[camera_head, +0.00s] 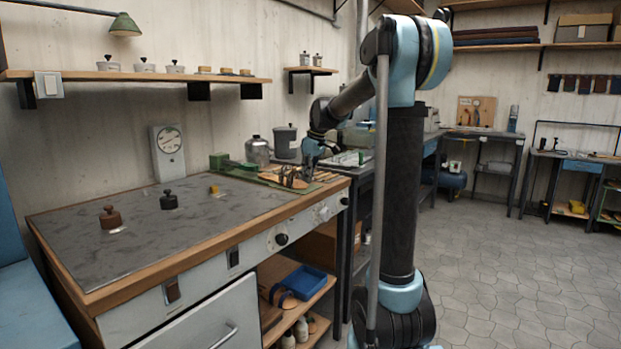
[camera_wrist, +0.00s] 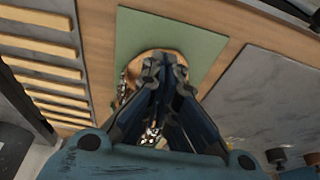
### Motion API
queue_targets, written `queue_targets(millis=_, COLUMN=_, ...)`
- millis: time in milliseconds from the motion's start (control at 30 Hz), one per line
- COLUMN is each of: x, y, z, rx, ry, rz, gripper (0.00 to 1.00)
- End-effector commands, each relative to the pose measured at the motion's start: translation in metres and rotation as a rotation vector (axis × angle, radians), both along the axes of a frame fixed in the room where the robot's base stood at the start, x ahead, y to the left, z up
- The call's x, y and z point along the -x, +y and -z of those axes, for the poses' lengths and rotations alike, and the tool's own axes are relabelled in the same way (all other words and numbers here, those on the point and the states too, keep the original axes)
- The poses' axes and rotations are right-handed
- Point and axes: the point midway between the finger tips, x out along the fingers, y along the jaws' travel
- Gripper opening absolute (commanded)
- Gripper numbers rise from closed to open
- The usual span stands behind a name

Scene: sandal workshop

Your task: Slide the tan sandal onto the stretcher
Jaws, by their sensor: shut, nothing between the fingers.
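A tan sandal (camera_wrist: 140,62) lies on a green mat (camera_wrist: 197,40) in the wrist view, with its rounded end and a strap at its left side showing. My gripper (camera_wrist: 165,66) is shut and empty. Its fingers cover the middle of the sandal; I cannot tell whether they touch it. In the head view my gripper (camera_head: 309,164) points down over the far right corner of the workbench, by dark-strapped footwear (camera_head: 288,178) on the mat. A green device with a bar (camera_head: 222,161) stands behind the mat's left part; I cannot tell whether it is the stretcher.
Metal pots (camera_head: 258,151) stand behind the mat. Slatted wooden pieces (camera_wrist: 45,68) lie at left in the wrist view. Open floor (camera_head: 490,270) is at right.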

Motion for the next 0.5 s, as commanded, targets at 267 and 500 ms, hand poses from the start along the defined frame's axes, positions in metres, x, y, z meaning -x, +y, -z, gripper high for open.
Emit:
queue_targets(millis=267, x=-0.001, y=0.001, z=0.000, rx=0.000, ry=0.000, rz=0.000, gripper=0.00)
queue_targets(millis=500, x=-0.010, y=0.013, z=0.000, rx=0.001, ry=-0.001, rz=-0.003, gripper=0.00)
